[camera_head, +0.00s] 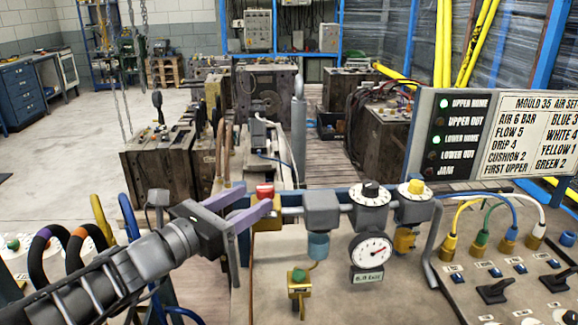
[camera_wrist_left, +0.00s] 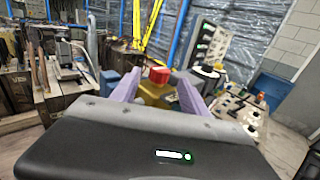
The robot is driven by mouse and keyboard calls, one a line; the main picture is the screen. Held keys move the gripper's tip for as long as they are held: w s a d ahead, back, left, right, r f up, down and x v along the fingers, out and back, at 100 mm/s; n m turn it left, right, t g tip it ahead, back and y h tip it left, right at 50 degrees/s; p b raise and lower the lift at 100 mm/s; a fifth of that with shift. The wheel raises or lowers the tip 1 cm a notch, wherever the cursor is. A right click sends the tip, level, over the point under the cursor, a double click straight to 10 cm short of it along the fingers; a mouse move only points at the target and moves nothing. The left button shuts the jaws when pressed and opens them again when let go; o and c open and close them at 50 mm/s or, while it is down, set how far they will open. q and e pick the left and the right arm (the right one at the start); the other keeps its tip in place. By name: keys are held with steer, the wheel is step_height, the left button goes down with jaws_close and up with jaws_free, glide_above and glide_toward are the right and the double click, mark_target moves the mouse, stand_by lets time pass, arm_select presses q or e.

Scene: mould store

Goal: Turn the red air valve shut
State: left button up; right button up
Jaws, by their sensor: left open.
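The red air valve (camera_head: 265,191) is a small red knob on a brass body at the left end of the pipe row. It also shows in the wrist view (camera_wrist_left: 159,74), between my two purple fingertips and seemingly just beyond them. My left gripper (camera_head: 252,200) is open, its fingers apart, reaching in from the left. In the head view the nearer finger covers part of the brass body below the knob. I cannot tell whether a finger touches the valve. The fingers also show in the wrist view (camera_wrist_left: 158,80). My right gripper is not in view.
Right of the valve are a grey filter unit (camera_head: 321,210), a black-and-white dial knob (camera_head: 370,196), a yellow-and-white knob (camera_head: 411,188) and a pressure gauge (camera_head: 372,250). A small green-topped brass valve (camera_head: 299,280) sits below. A label board (camera_head: 490,135) stands at the right.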

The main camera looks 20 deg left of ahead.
mark_target(270, 185)
arm_select(q)
steer(key=shift+w+d+r, duration=0.1)
steer(key=shift+w+r, duration=0.2)
steer(key=shift+w, duration=0.05)
steer(key=shift+x, duration=3.75)
jaws_close()
